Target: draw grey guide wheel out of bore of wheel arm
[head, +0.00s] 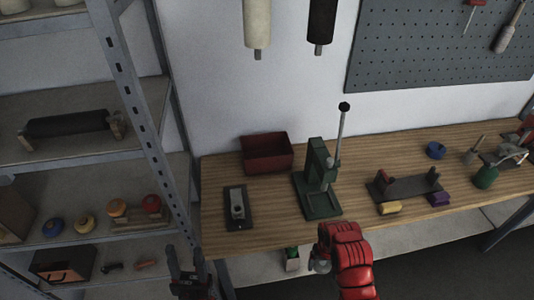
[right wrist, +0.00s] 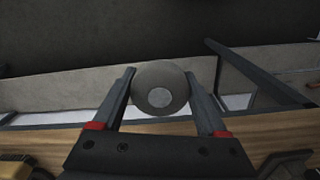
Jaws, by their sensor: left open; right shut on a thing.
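My right gripper (head: 321,260) is low in the middle of the head view, at the front edge of the bench. In the right wrist view it is shut on the grey guide wheel (right wrist: 160,78), a round grey disc with a lighter centre. The wheel shows between the fingers, with no wheel arm visible around it. A light metal piece (head: 237,203) on a dark plate lies at the bench's left end; it may be the wheel arm, but I cannot tell. My left gripper (head: 188,272) is open and empty, left of the bench front.
On the wooden bench (head: 277,218) stand a red bin (head: 267,153), a green lever press (head: 319,180) and a dark fixture (head: 404,187) beside yellow and purple blocks. A metal shelf rack (head: 135,95) stands at the left. The bench between plate and press is clear.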

